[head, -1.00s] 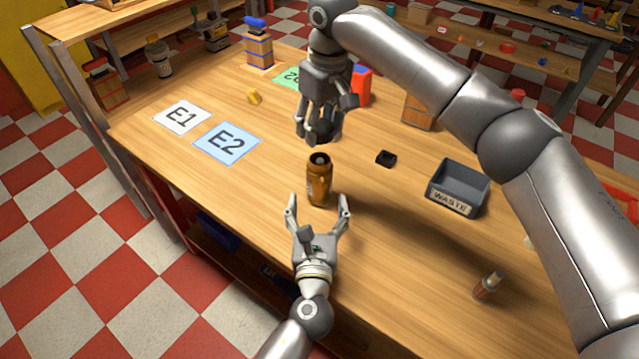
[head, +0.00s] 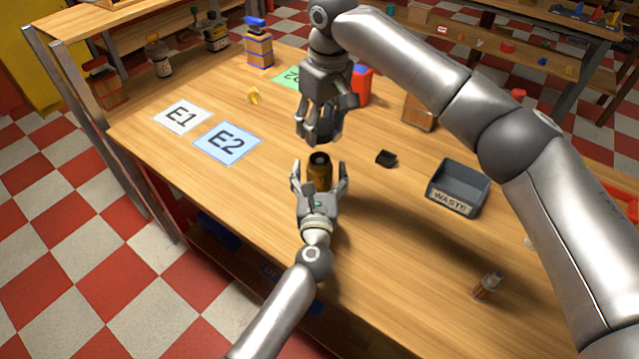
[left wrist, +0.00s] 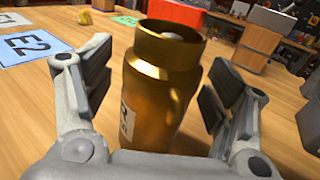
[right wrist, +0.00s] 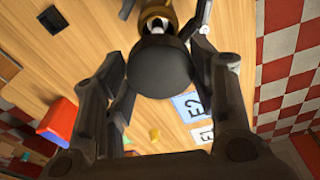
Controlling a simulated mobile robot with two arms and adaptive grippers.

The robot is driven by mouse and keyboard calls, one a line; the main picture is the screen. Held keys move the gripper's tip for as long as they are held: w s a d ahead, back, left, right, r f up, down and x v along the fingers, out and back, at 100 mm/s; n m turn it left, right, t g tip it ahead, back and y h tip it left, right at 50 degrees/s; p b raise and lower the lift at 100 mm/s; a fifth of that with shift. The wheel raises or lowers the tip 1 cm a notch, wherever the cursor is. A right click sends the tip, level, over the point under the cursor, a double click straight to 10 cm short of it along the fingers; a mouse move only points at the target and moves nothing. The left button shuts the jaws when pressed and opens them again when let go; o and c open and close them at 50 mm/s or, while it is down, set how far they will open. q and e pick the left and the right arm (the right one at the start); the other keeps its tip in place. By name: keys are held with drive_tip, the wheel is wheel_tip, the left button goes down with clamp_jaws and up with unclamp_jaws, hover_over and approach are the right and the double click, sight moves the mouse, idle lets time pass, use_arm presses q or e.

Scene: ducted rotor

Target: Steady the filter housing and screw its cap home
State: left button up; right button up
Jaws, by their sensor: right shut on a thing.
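The filter housing (head: 320,170) is a brown-gold cylinder standing upright on the table, open at the top with a pale core inside. In the left wrist view the housing (left wrist: 160,90) stands between the fingers of my left gripper (left wrist: 160,95), with gaps on both sides. My left gripper (head: 320,178) is open around it. My right gripper (head: 320,132) is above and slightly behind the housing, pointing down. It is shut on the dark round cap (right wrist: 160,68), which hangs above the housing, apart from it in the head view.
A small black block (head: 386,158) and a grey WASTE bin (head: 452,200) stand to the right. White E1 (head: 182,118) and blue E2 (head: 227,143) cards lie to the left. A small bottle (head: 488,285) stands at the front right. A red container (head: 362,85) is behind my right gripper.

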use_arm(q)
drive_tip(key=c, duration=1.4)
drive_tip(key=shift+c, duration=0.2)
use_arm(e)
hover_over(319, 160)
drive_tip(key=shift+s+d+f, duration=0.1)
drive_tip(key=shift+f, duration=2.35)
drive_tip(key=shift+f, duration=0.9)
drive_tip(key=shift+f, duration=0.5)
